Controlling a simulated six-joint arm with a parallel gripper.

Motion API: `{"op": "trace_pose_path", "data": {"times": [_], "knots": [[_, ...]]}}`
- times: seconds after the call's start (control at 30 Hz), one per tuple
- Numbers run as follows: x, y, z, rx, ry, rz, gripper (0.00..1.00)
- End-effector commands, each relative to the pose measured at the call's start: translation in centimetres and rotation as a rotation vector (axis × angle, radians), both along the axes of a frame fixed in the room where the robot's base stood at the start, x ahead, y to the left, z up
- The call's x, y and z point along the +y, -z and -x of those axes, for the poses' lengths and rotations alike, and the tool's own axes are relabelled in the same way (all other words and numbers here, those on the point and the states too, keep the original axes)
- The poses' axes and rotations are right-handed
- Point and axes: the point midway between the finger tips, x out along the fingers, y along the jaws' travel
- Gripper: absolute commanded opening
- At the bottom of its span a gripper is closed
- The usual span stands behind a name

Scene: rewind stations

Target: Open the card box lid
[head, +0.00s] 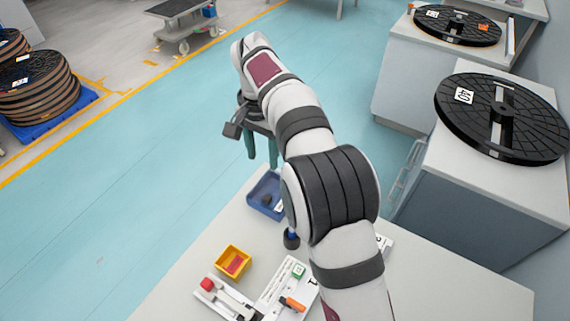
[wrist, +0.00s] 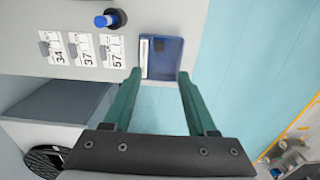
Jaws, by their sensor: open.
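A blue box (head: 261,187), which looks like the card box, sits at the far edge of the grey table. It also shows in the wrist view (wrist: 168,64), with a small dark piece on top and a white strip along its left side. I cannot tell how its lid stands. My gripper (head: 262,154) is beyond and above the table edge in the head view. In the wrist view my gripper (wrist: 159,77) is open and empty, its two green fingers apart with the fingertips near the box's lower corners. No contact is visible.
Several number cards (wrist: 81,49) lie left of the box, near a blue-capped black post (wrist: 110,18). A yellow bin (head: 233,261) and a white fixture (head: 270,297) stand nearer on the table. A cabinet with a black reel (head: 503,117) is at right.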

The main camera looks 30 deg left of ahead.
Motion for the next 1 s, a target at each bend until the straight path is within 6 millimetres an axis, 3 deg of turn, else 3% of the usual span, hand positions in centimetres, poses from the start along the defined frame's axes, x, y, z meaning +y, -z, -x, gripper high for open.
{"op": "trace_pose_path", "data": {"times": [0.3, 0.5, 0.7, 0.97, 1.0], "knots": [[-0.2, 8.8, 0.0, 0.005, 0.002, 0.004, 0.57], [-0.2, 13.2, 0.0, 0.003, 0.002, 0.001, 0.57], [-0.2, 14.9, -0.1, 0.001, 0.003, -0.001, 0.57], [-0.2, 15.1, -0.1, 0.000, 0.002, -0.001, 0.57], [-0.2, 15.0, -0.1, 0.001, 0.002, -0.001, 0.54]]}}
